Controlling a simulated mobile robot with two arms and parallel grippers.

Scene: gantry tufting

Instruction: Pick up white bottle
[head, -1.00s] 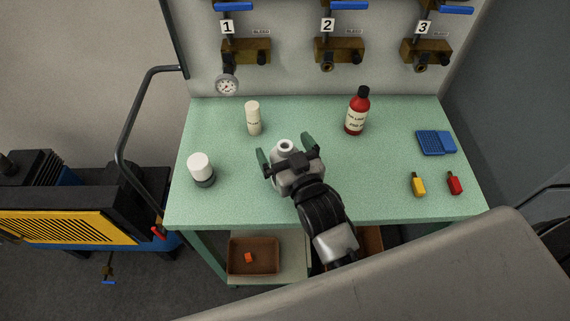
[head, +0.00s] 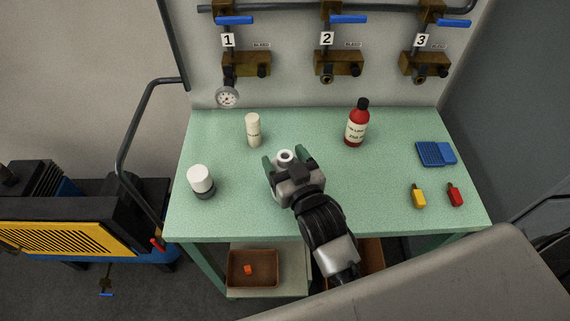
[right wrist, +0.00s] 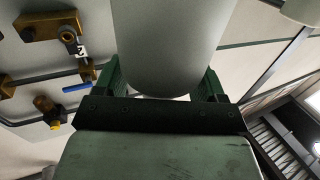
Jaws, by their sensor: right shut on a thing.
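A white bottle (head: 285,157) with a ringed round top stands at the middle of the green table, mostly hidden by my right gripper (head: 286,165). In the right wrist view the bottle (right wrist: 170,45) is a large smooth pale cylinder between the two green fingers. My right gripper is shut on it, one finger on each side. Whether its base touches the table is hidden. My left gripper is not in view.
On the green table (head: 350,205) stand a cream labelled bottle (head: 253,131), a white-topped jar (head: 201,182) and a red bottle (head: 357,124). Valves line the wall behind.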

